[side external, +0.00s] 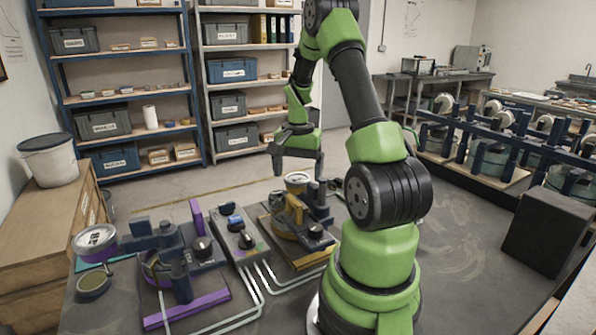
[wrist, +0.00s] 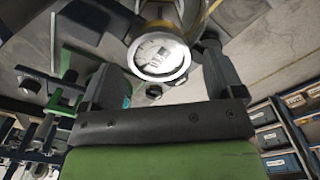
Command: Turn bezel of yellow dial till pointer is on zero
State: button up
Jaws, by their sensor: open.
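The yellow dial (side external: 297,179) sits at the back of the yellow fixture (side external: 292,214), its round pale face tilted upward. In the wrist view the dial (wrist: 158,57) shows a pale rim and a white face with dark marks. The pointer and the zero cannot be read. My gripper (side external: 300,168) is open and points down over the dial. In the wrist view its two fingers (wrist: 160,75) stand apart on either side of the dial, with nothing held. I cannot tell whether either finger touches the bezel.
A purple fixture (side external: 186,309) with a second round dial (side external: 95,239) stands at the left. A grey control box (side external: 236,238) with knobs stands between the fixtures. Pale pipes (side external: 257,290) run along the front of the bench. A dark box (side external: 547,232) is at the right.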

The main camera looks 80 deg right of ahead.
jog(key=shift+f, duration=0.25)
jog(key=shift+c, duration=0.2)
jog(key=c, duration=0.9)
